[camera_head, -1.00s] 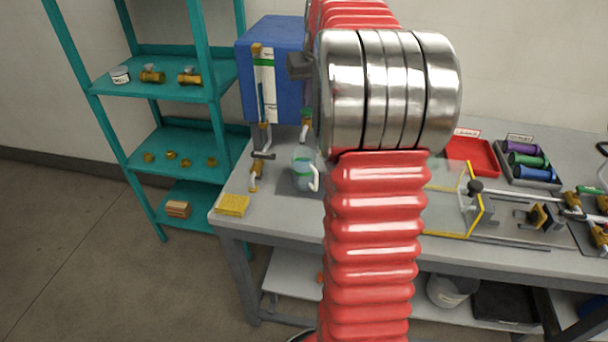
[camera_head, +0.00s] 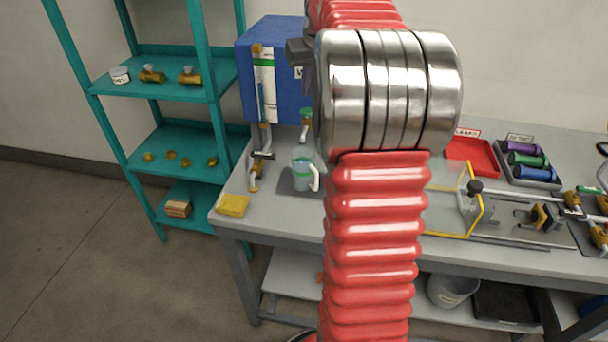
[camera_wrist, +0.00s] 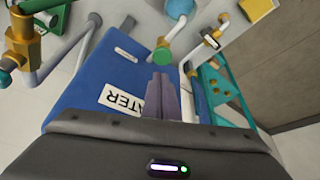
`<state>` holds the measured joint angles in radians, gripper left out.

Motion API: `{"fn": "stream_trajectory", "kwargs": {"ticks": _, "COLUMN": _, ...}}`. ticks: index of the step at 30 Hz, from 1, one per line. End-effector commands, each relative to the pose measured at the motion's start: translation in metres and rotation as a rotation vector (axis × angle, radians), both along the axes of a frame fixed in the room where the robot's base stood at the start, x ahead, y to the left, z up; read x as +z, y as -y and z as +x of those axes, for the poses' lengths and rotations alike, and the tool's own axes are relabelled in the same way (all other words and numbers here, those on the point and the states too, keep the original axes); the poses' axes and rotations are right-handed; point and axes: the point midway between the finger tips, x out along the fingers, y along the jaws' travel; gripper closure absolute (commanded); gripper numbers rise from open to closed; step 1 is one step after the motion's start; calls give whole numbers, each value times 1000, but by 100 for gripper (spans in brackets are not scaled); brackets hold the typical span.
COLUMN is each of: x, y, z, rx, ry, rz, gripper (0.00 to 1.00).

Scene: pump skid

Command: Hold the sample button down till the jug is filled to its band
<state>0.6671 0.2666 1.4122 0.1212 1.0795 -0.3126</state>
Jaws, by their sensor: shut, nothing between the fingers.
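The clear jug (camera_head: 302,178) with a white handle and a green band stands on a dark mat on the bench, below the blue water tank (camera_head: 275,60). It looks bluish inside; I cannot read its level against the band. The green round sample button (camera_head: 306,112) is on the tap above the jug. It also shows in the wrist view (camera_wrist: 163,56), with the jug's bluish part (camera_wrist: 180,8) at the top edge. My gripper (camera_wrist: 161,80) is shut and empty, its fingertips just short of the button in the picture, apparently apart. My arm hides its fingers in the head view.
A yellow sponge (camera_head: 232,205) lies at the bench's front left corner. Brass pipework with a valve (camera_head: 257,160) stands left of the jug. A teal shelf (camera_head: 165,90) is at left. A yellow-edged clear guard (camera_head: 447,205) and red tray (camera_head: 470,155) are at right.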

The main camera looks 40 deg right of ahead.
Motion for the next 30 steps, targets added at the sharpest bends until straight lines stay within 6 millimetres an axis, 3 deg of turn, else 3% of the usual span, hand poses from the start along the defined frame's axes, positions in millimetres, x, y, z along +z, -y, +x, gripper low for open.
{"fn": "stream_trajectory", "kwargs": {"ticks": 9, "x": 18, "y": 0, "z": 0, "rx": 0, "ry": 0, "rz": 0, "gripper": 100}}
{"fn": "stream_trajectory", "kwargs": {"ticks": 30, "x": 16, "y": 2, "z": 1, "rx": -36, "ry": 10, "rz": 6, "gripper": 100}}
